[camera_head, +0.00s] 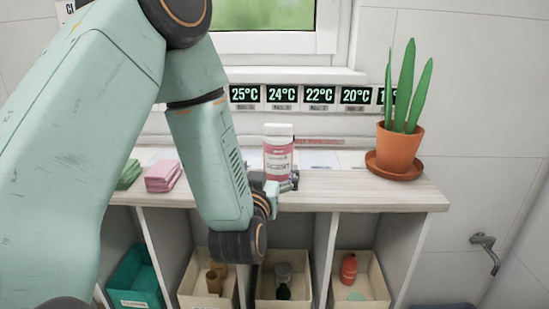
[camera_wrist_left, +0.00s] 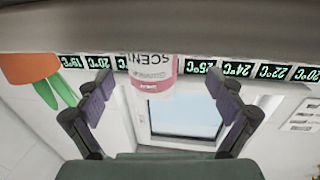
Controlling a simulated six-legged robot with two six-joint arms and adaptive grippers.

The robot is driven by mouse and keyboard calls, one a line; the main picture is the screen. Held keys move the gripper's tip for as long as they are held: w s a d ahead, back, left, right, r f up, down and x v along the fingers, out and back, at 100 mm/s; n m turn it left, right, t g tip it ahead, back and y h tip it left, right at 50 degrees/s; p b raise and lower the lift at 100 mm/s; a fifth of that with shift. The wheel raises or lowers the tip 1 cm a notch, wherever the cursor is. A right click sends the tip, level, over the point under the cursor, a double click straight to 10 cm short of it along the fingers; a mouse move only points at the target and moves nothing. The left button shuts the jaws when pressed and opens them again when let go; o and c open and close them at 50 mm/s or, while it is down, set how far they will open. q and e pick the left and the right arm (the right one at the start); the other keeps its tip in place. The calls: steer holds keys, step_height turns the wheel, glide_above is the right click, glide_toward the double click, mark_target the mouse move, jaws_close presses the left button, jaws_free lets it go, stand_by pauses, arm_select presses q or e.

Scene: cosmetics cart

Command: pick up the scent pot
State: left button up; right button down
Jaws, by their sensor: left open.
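The scent pot (camera_head: 278,160) is a pink jar with a white label and pale lid, standing upright on the wooden counter top. It also shows upside down in the left wrist view (camera_wrist_left: 152,68), with part of the word "SCENT" readable. My left gripper (camera_head: 287,184) is at the counter's front edge, just in front of the pot's lower part. In the wrist view its two fingers (camera_wrist_left: 158,86) are spread wide, with the pot framed between them and nothing held. I cannot tell how far the pot is beyond the fingertips. My right gripper is not in view.
A potted plant (camera_head: 398,150) stands on the right of the counter (camera_head: 340,190). Folded pink cloths (camera_head: 163,175) and green cloths (camera_head: 129,174) lie at the left. Temperature displays (camera_head: 281,95) line the back. Bins with bottles, including a red bottle (camera_head: 349,268), sit below.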

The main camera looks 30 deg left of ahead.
mark_target(275, 161)
arm_select(q)
steer(key=shift+w+d, duration=0.25)
steer(key=shift+w, duration=0.1)
steer(key=b+x, duration=0.1)
steer(key=x, duration=0.4)
steer(key=shift+d, duration=0.1)
steer(key=shift+r, duration=0.1)
steer(key=c, duration=1.5)
steer(key=shift+w, duration=0.1)
steer(key=shift+c, duration=0.5)
steer(key=shift+r, duration=0.15)
